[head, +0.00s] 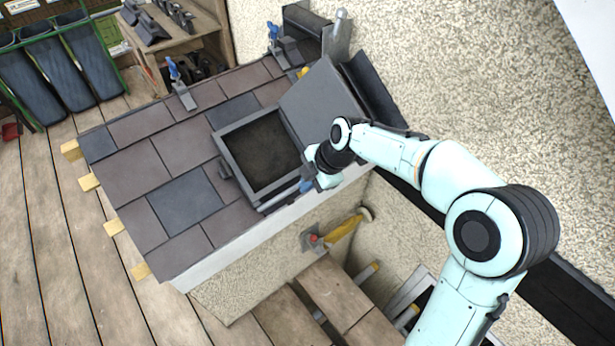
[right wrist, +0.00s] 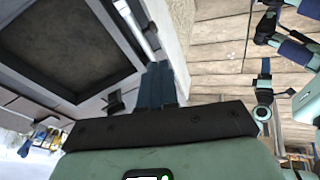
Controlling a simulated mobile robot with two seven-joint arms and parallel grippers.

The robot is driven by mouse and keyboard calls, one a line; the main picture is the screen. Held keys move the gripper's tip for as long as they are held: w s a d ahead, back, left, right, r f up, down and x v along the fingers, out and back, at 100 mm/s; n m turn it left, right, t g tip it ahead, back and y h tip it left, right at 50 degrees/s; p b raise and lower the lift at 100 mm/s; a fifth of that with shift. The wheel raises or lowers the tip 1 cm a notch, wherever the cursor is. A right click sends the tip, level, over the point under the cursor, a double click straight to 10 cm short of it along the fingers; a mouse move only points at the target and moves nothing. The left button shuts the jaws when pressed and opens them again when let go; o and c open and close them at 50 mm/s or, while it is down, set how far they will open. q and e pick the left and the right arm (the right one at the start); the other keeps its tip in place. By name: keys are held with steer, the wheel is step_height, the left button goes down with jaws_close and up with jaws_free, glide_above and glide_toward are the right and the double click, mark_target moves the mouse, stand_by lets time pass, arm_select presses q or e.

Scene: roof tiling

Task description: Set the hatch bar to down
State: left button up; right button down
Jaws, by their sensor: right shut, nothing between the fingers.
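The roof hatch frame (head: 228,158) shows a dark square opening, and its grey lid (head: 318,102) stands open, tilted back toward the wall. A pale bar (head: 280,198), which looks like the hatch bar, lies along the frame's near edge. It also shows beside the frame in the right wrist view (right wrist: 126,18). My right gripper (head: 306,186) is at the right end of this bar. Its blue fingers (right wrist: 157,84) are shut and empty. I cannot tell whether they touch the bar. My left gripper does not show clearly in either view.
Brown and blue-grey tiles (head: 185,200) cover the roof left of the hatch. Blue-handled clamps (head: 180,85) stand along the top edge. A rough wall (head: 430,70) is behind. A yellow-handled tool (head: 343,230) and wooden planks (head: 335,290) are below the eave.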

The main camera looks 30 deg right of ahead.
glide_toward(287, 196)
step_height(287, 196, down, 3)
steer(key=s+a, duration=0.2)
steer(key=w, duration=0.1)
steer(key=w+f, duration=0.1)
steer(key=w+p, duration=0.1)
steer(key=shift+w+d+f, duration=0.1)
steer(key=shift+d+f, duration=0.15)
steer(key=shift+f, duration=0.05)
steer(key=shift+w+f, duration=0.3)
steer(key=shift+w, duration=0.1)
steer(key=shift+d, duration=0.1)
